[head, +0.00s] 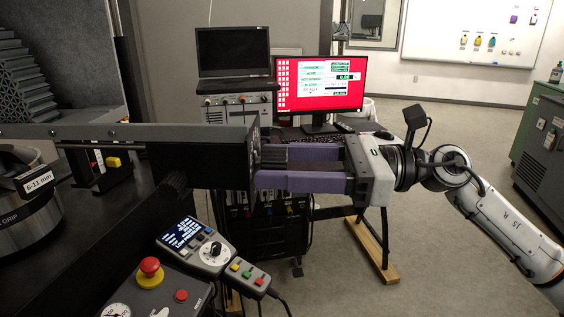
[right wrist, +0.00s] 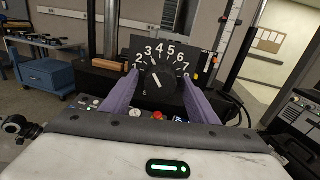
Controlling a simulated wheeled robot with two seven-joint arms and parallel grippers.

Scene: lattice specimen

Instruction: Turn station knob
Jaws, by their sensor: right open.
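The station knob (right wrist: 160,81) is round and black with a white pointer line that tilts to the upper left. It sits below an arc of white numbers on a dark dial plate (right wrist: 137,43) in the right wrist view. My right gripper (head: 262,167) is open, with its purple fingers reaching left to the dark panel's end in the head view. In the right wrist view the fingers (right wrist: 158,92) stand on both sides of the knob. Whether they touch it I cannot tell. The dial face is turned away in the head view. My left gripper is not in view.
A control box with a red emergency button (head: 150,267) and a handheld pendant (head: 206,250) stand low in front. A red-screen monitor (head: 318,84) and a laptop (head: 233,52) are behind. A green cabinet (head: 540,140) is at the right. Open floor lies between.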

